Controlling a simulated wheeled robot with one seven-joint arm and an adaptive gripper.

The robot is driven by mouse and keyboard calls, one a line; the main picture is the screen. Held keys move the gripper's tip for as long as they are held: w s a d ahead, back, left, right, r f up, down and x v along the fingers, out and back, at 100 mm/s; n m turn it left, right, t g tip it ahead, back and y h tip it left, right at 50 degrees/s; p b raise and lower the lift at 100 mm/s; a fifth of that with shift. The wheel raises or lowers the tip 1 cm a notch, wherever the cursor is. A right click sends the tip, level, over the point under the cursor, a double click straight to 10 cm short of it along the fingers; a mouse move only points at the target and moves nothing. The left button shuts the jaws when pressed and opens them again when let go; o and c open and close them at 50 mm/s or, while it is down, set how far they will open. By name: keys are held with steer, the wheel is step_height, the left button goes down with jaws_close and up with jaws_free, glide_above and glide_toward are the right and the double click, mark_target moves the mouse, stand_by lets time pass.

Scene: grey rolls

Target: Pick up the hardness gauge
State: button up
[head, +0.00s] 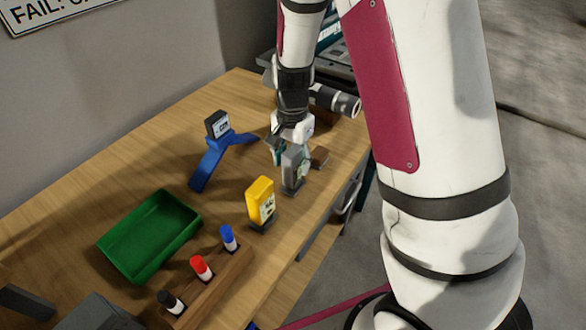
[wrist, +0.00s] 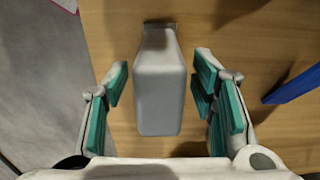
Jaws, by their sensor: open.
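A grey upright device with a small display (head: 294,170) stands on a dark base on the wooden table; it may be the hardness gauge, but I cannot read its label. In the wrist view the grey device (wrist: 160,85) lies between my two teal-padded fingers, with a visible gap on each side. My gripper (head: 288,152) is open around its upper part. A yellow device with a display (head: 261,201) stands on a dark base nearby, and a blue stand (head: 208,164) holds a dark meter (head: 217,125).
A green tray (head: 114,246) and a wooden rack (head: 217,285) with blue, red and black markers are at the front. A small brown block (head: 320,157) is close to the grey device. A dark cylinder (head: 340,101) lies behind. The table's right edge is near.

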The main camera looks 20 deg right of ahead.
steer(key=shift+d+f, duration=0.1)
steer(key=shift+f, duration=1.9)
jaws_close()
steer(key=shift+w+r, duration=0.1)
steer(key=shift+r, duration=0.05)
steer(key=shift+r, duration=0.6)
step_height(320, 180, up, 2)
steer(key=shift+r, duration=0.2)
steer(key=s+d+r+p, duration=0.1)
steer(key=s, duration=1.5)
steer(key=shift+d, duration=0.1)
